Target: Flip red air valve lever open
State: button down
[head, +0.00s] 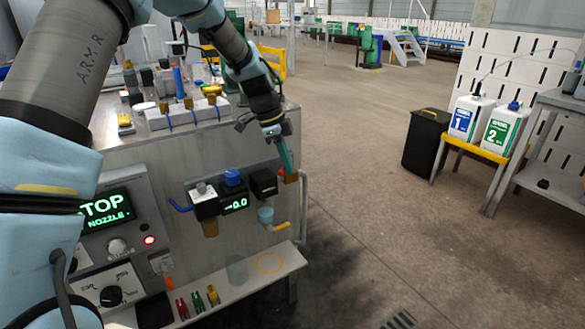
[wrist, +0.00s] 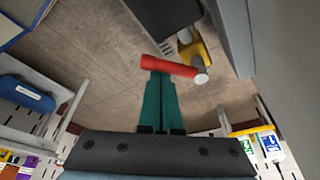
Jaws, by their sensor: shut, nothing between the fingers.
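The red lever (wrist: 170,66) lies across the fingertips of my gripper (wrist: 160,76) in the wrist view. It runs nearly level there, with a pale round end at the right beside a yellow part (wrist: 196,50). In the head view the red lever (head: 291,178) is a small patch at the right edge of the machine's front panel. The teal fingers of my gripper (head: 287,166) point down at it from above. The fingers are shut together with nothing between them. Their tips are at or very close to the lever; I cannot tell whether they touch.
Beside the lever on the panel are black and blue air units (head: 232,190) with a small display and a blue lever (head: 180,206). A metal rail (head: 303,205) and yellow handle (head: 281,227) are close by. A shelf (head: 245,285) juts out below. Open floor lies right.

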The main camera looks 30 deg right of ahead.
aim_at(284, 168)
jog(key=shift+w+a, duration=0.4)
jog(key=shift+a, duration=0.05)
jog(key=shift+w+a, duration=0.1)
jog(key=shift+w, duration=0.05)
dwell(0.4)
notch_tip(284, 168, up, 9)
jog(key=b, duration=0.1)
jog(key=shift+s, duration=0.45)
jog(key=shift+f, duration=0.1)
dwell(0.6)
